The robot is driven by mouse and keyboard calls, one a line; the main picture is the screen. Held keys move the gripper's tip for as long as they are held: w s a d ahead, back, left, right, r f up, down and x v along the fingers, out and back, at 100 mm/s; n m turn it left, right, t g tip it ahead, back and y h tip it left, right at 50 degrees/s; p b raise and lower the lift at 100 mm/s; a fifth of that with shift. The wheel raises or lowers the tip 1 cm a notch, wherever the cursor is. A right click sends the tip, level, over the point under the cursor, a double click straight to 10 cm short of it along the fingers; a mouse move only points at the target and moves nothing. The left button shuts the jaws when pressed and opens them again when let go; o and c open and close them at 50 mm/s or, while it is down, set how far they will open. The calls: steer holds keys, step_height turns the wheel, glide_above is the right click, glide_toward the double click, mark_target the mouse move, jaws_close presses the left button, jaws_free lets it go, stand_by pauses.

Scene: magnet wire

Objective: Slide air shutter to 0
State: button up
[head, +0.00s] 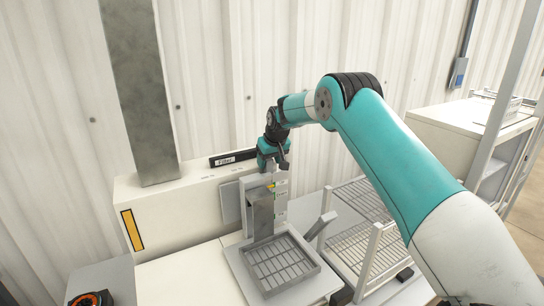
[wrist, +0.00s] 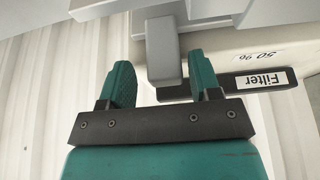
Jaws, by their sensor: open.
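My gripper (head: 273,163) is open above the top of the machine's upright grey metal unit (head: 263,216). In the wrist view, my gripper's two teal fingers (wrist: 159,62) stand apart, with a grey tab (wrist: 163,60) between their tips. The tab looks like the air shutter's handle, but I cannot be sure. There is a gap on its left side; the right finger is close to it, and I cannot tell whether they touch. A scale mark (wrist: 265,55), which seems to read 50 %, shows upside down on the pale housing. The 0 mark cannot be made out.
A black Filter label (head: 232,158) sits on the white cabinet (head: 185,208) near my gripper. A grey duct (head: 145,90) rises at the left. A grid tray (head: 279,263) lies below, and wire racks (head: 365,245) stand to the right.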

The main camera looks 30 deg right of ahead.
steer(key=b+v, duration=0.3)
steer(key=v, duration=1.4)
steer(key=shift+r+b, duration=0.3)
steer(key=shift+b, duration=0.05)
steer(key=s+a+n+g+y, duration=0.1)
steer(key=s+a+n, duration=0.1)
steer(key=s+a, duration=0.75)
steer(key=s+a+n+g+y, duration=0.1)
steer(key=s+a+n, duration=0.1)
steer(key=s+a, duration=0.75)
steer(key=s+a+f+n+g+y, duration=0.1)
steer(key=s+f, duration=0.1)
steer(key=s, duration=1)
steer(key=s+a+f+n+g+y, duration=0.1)
steer(key=s+f, duration=0.2)
steer(key=s, duration=0.9)
steer(key=shift+s+a+f+n+g, duration=0.15)
steer(key=shift+s+a+n+g, duration=0.05)
steer(key=shift+s+n+g, duration=0.15)
